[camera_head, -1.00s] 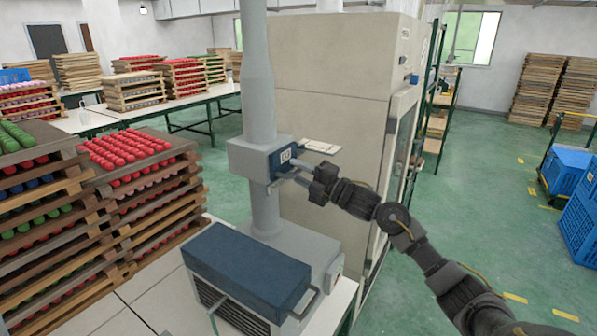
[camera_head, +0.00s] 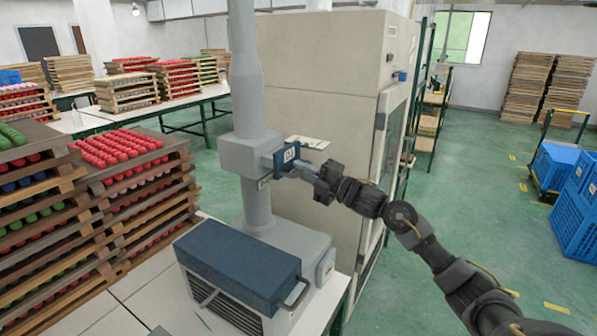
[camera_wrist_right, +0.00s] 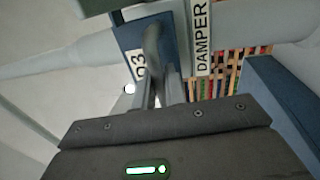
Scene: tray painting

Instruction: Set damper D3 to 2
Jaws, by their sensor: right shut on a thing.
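Damper D3 is a blue plate (camera_head: 281,163) with a white D3 label, on the right side of the grey housing (camera_head: 237,158) around the vertical duct. A white DAMPER strip (camera_wrist_right: 203,45) shows beside the plate in that view. No setting number is readable in either view. My left gripper is not in view.
A blue-topped machine (camera_head: 238,262) stands on the white table below the duct. A large beige cabinet (camera_head: 320,110) stands close behind the damper. Stacked wooden trays (camera_head: 150,205) with red pieces stand at left. Green floor (camera_head: 475,200) is open at right.

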